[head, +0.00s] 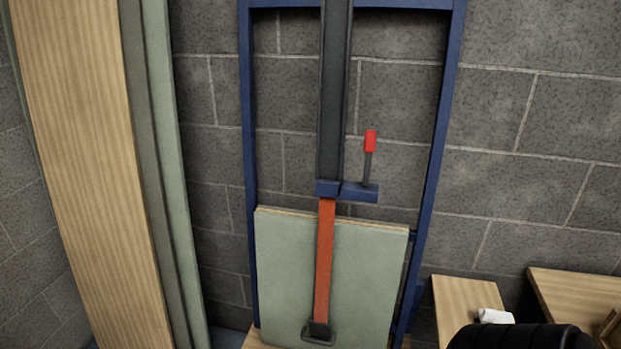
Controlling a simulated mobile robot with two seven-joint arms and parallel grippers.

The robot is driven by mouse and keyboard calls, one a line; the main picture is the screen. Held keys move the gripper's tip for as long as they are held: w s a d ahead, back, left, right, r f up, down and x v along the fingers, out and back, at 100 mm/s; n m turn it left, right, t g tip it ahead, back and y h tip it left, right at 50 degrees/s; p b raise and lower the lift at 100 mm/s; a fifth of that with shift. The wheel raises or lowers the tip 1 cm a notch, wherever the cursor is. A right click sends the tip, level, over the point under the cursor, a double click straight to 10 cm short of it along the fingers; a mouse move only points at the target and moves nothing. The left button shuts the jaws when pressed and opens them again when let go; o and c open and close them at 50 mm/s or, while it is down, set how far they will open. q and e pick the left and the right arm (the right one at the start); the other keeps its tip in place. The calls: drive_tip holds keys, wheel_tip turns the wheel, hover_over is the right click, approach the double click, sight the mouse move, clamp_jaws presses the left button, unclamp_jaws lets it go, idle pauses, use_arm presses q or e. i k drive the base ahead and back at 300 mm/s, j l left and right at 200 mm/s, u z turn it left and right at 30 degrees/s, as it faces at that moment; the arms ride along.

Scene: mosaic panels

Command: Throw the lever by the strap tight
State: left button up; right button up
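The lever (368,160) has a red grip on a thin grey stem. It stands nearly upright on a small blue bracket (357,193) beside the dark vertical post. The orange strap (324,260) runs from under the bracket down the front of a pale green panel (280,275) to a dark fitting (319,333) near the panel's lower edge. The strap looks straight; I cannot tell how tight it is. Neither of my grippers shows in the head view, and nothing touches the lever.
A blue frame (248,130) surrounds the dark post (333,90) before a grey block wall. Tall boards (90,170) lean at the left. Wooden surfaces (468,300) stand at the lower right, with a small white object (494,316) and a black rounded shape. Space around the lever looks clear.

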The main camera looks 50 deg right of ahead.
sight(370, 135)
drive_tip(key=z, duration=1.6)
drive_tip(key=l, duration=0.75)
